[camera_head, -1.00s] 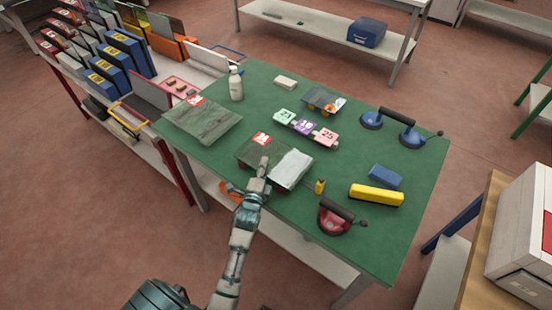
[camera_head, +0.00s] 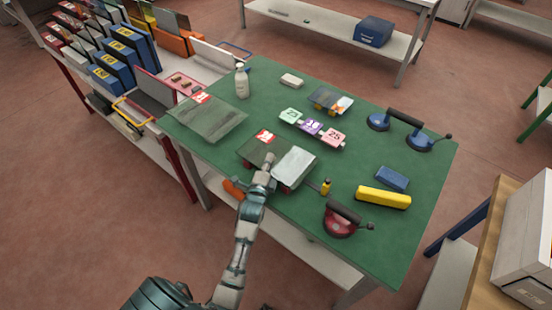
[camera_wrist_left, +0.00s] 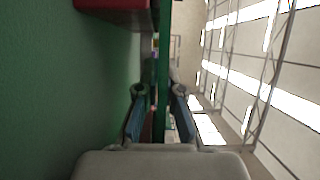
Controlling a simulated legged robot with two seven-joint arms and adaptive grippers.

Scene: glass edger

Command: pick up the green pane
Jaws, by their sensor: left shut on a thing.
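The green pane (camera_head: 256,150), dark and see-through with a red-and-white label, lies near the front edge of the green-topped table in the head view. My left gripper (camera_head: 268,167) is at its near edge, shut on it. In the left wrist view the pane (camera_wrist_left: 163,60) shows edge-on as a thin green strip between the fingers of my left gripper (camera_wrist_left: 159,105). Whether the pane is clear of the table cannot be told. A larger greenish pane (camera_head: 208,120) with a similar label lies at the table's left. My right gripper is not in view.
A pale folded cloth or sheet (camera_head: 294,167) is close right of the gripper. A red suction lifter (camera_head: 341,222), yellow bar (camera_head: 383,197) and blue block (camera_head: 392,178) lie to the right. A white bottle (camera_head: 242,82) and blue double suction lifter (camera_head: 405,130) stand farther back.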

